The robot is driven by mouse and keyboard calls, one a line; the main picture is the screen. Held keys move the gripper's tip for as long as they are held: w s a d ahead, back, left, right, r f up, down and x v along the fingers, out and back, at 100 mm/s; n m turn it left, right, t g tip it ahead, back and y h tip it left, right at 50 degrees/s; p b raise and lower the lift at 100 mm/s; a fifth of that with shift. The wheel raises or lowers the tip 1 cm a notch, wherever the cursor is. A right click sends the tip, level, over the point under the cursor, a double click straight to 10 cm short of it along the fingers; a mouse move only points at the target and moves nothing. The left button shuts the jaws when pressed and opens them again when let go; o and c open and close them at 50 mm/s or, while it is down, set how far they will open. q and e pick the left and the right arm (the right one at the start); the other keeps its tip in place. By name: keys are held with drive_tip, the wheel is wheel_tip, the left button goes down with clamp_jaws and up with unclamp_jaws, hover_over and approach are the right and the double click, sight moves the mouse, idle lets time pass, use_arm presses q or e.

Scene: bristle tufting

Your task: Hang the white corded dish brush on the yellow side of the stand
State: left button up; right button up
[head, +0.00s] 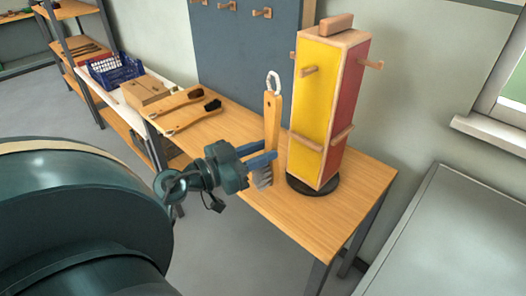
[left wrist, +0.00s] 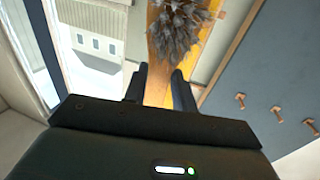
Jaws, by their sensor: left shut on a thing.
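That side has an upper peg (head: 309,71) and a lower peg (head: 306,142). The brush appears apart from both pegs.
The stand's red side (head: 346,110) also bears pegs. Two other brushes (head: 182,97) (head: 193,117) lie on the wooden table (head: 330,222) behind my gripper. A cardboard box (head: 146,91) and blue crate (head: 115,70) stand farther left. A dark pegboard (head: 240,60) is behind.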

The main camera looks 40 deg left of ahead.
use_arm(q)
drive_tip(key=shift+w+f, duration=0.15)
drive_tip(key=shift+w, duration=0.45)
drive_tip(key=shift+b+x, duration=0.65)
drive_tip(key=shift+x, duration=0.2)
drive_tip(key=w+f+b, duration=0.1)
drive_tip(key=w+b, duration=0.1)
drive_tip(key=w, duration=0.5)
drive_tip(key=shift+w+d+f, duration=0.2)
drive_tip(key=shift+w, duration=0.15)
use_arm(e)
drive_tip(key=shift+a+f+y, duration=0.4)
drive_tip(key=shift+a, duration=0.35)
